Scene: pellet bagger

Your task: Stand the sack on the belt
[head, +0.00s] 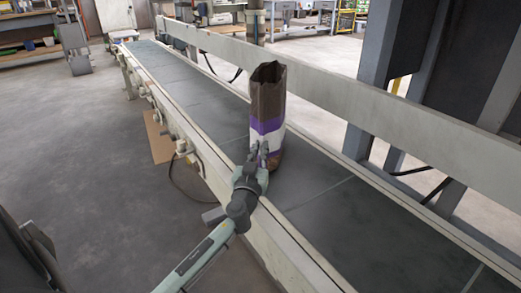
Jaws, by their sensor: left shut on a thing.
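The sack (267,100) is tall, with a brown open top, a purple band and a white part lower down. It is upright over the dark conveyor belt (325,220), near the belt's near-side rail. Its bottom appears to be at the belt surface, but I cannot tell if it bears its full weight there. My left gripper (262,158) is shut on the lower part of the sack from the near side, hiding some of it. My right gripper is not in view.
A pale side rail (203,168) runs along the near edge, and a higher guard rail (340,90) along the far edge. Grey steel columns (372,90) stand beyond it at the right. The belt is clear before and behind the sack. A cardboard sheet (158,138) is on the floor at left.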

